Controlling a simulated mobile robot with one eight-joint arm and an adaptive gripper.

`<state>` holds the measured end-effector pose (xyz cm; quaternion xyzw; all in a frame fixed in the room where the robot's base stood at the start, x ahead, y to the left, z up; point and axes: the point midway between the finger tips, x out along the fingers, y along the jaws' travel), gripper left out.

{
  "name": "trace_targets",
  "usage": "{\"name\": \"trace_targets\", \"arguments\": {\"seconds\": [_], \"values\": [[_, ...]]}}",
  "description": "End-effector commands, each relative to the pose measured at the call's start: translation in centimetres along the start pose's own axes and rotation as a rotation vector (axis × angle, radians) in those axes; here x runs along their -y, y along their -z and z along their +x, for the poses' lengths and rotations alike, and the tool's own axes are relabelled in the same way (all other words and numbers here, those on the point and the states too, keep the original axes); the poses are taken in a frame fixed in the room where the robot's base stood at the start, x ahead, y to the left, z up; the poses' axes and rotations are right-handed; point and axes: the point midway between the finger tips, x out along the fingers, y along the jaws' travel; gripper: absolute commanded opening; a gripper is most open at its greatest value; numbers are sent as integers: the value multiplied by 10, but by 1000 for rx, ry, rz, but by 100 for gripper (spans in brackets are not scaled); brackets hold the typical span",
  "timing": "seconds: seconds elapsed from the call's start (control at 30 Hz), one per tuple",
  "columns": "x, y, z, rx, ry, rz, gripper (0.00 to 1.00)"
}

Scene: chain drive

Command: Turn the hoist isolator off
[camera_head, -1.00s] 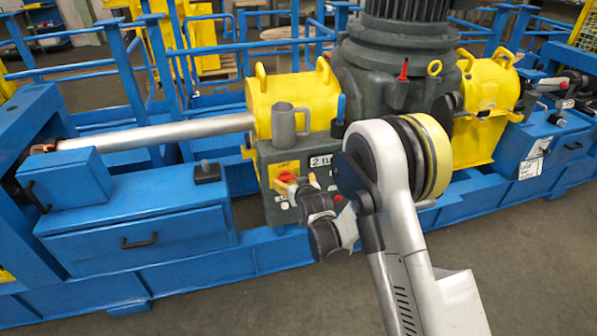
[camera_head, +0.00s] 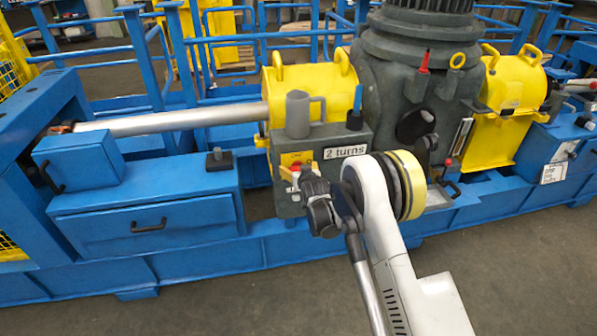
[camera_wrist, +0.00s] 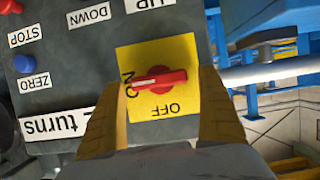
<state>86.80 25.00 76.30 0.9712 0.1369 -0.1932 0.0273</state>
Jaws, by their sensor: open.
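The hoist isolator is a red rotary handle (camera_wrist: 160,79) on a yellow plate (camera_wrist: 168,50) on the grey control box (camera_head: 350,140). The wrist view shows it upside down. The handle lies sideways, its white-marked end toward a partly covered label on the left that looks like ON. The OFF label (camera_wrist: 169,108) is below the handle, apart from its white end. My gripper (camera_wrist: 165,82) is open, its yellow fingers on either side of the handle; contact cannot be told. In the head view my gripper (camera_head: 303,180) is at the box front, partly covering the isolator.
Beside the isolator are a red STOP button (camera_wrist: 10,7), a blue ZERO button (camera_wrist: 23,63) and a "2 turns" label (camera_head: 346,152). A grey mug (camera_head: 298,118) stands on the box. A silver shaft (camera_head: 170,121) and blue frame lie left.

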Motion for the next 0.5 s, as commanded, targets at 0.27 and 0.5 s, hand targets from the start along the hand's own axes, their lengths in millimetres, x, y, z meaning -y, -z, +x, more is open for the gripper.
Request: {"name": "trace_targets", "arguments": {"seconds": [0.27, 0.5], "values": [[0, 0, 1, 0, 0, 0, 78], [0, 0, 0, 0, 0, 0, 33]]}}
